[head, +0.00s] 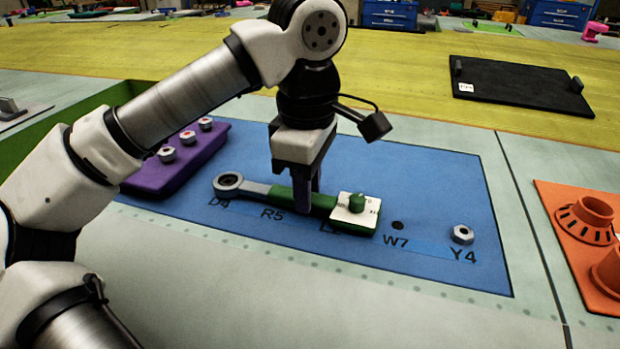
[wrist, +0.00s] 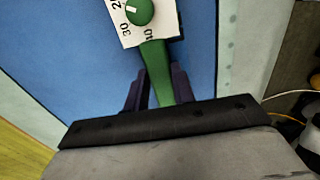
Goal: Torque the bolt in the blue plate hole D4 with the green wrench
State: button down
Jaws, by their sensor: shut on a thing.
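The green wrench (head: 322,204) lies lengthwise over the blue plate (head: 430,190), its grey ring head (head: 229,182) at the left, over or just above the D4 label. My gripper (head: 305,205) is shut on the green handle near its middle. In the wrist view the handle (wrist: 157,75) runs between the two dark fingers (wrist: 160,95). The wrench's white dial plate with a green knob (wrist: 138,12) is at the handle's right end. The bolt and hole at D4 are hidden by the ring head or too small to tell.
A purple block (head: 165,178) with several bolts stands at the left. Another bolt (head: 462,234) sits at Y4, and the W7 hole (head: 397,225) looks empty. Orange parts (head: 588,220) lie at the right, and a black tray (head: 520,85) at the back.

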aim_at(286, 233)
dwell(0.3)
jog(key=shift+s+a+m, duration=0.35)
jog(key=shift+s+m, duration=0.25)
jog(key=shift+s+a+m, duration=0.3)
jog(key=shift+s+m, duration=0.3)
jog(key=shift+s+a+m+p, duration=0.65)
jog(key=shift+s+a+m, duration=0.15)
jog(key=shift+s+m, duration=0.35)
jog(key=shift+w, duration=0.1)
jog(key=shift+s+a+m+p, duration=0.55)
jog(key=shift+s+a+m, duration=0.4)
jog(key=shift+m, duration=0.3)
jog(key=shift+a, duration=0.1)
